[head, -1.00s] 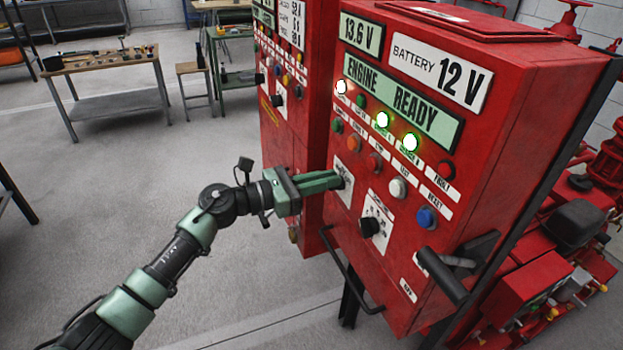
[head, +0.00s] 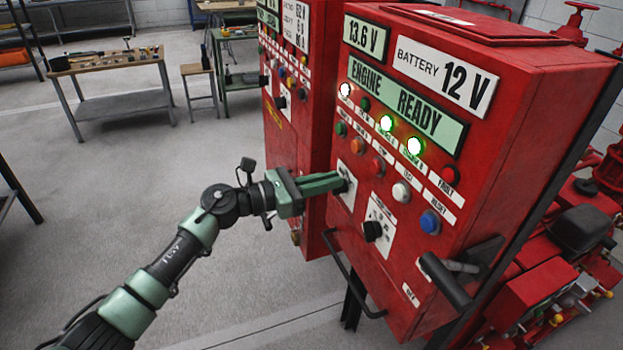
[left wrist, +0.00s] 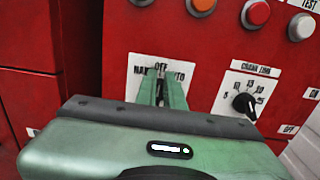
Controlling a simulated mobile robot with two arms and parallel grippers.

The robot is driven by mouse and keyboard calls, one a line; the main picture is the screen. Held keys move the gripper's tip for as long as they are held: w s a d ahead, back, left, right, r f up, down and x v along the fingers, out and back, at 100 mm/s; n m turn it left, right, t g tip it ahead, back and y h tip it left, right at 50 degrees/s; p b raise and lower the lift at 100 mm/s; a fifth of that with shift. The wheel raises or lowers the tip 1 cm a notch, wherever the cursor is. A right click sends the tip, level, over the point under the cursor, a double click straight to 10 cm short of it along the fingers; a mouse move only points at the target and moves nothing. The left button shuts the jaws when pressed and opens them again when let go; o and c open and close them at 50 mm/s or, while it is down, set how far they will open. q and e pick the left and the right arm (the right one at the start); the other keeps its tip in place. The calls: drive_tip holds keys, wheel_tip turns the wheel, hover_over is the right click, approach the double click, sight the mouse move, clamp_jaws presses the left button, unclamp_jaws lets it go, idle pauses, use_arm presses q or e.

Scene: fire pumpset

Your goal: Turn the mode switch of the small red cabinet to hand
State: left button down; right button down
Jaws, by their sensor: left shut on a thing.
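The small red cabinet (head: 495,150) stands at the right of the head view, its front panel showing "ENGINE READY" and "BATTERY 12 V". The mode switch's white plate (head: 347,197) is at the panel's lower left. In the left wrist view the plate (left wrist: 134,89) shows part of the hand label at left and "AUTO" at right. My left gripper (head: 340,182) reaches in from the left and is shut on the mode switch knob (left wrist: 160,72). The fingers (left wrist: 160,88) cover most of the knob, so its pointing direction cannot be told. My right gripper is not in view.
A crank switch (head: 372,231) sits right of and below the mode switch; buttons and lit lamps are above. A black handle (head: 447,280) juts from the lower right. A taller red cabinet (head: 300,140) stands behind at left. Open floor (head: 120,190) lies left.

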use_arm(q)
drive_tip(key=shift+w+f+n+p, duration=0.15)
drive_tip(key=shift+f+n, duration=0.1)
drive_tip(key=shift+n, duration=1.2)
drive_tip(key=shift+w+f+n+p, duration=0.15)
drive_tip(key=shift+f+n, duration=0.15)
drive_tip(key=shift+n, duration=1.1)
drive_tip(key=shift+w+f+n, duration=0.15)
drive_tip(key=shift+f+n, duration=0.1)
drive_tip(key=shift+n, duration=1.2)
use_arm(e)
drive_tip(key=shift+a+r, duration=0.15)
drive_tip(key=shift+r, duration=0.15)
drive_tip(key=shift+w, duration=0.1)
use_arm(q)
drive_tip(key=c, duration=1.5)
unclamp_jaws()
drive_tip(key=shift+s+r, duration=0.1)
drive_tip(key=shift+r, duration=0.2)
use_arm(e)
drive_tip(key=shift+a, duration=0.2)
use_arm(q)
drive_tip(key=shift+w+a+r, duration=0.1)
drive_tip(key=shift+w+r, duration=0.05)
drive_tip(key=shift+w, duration=0.05)
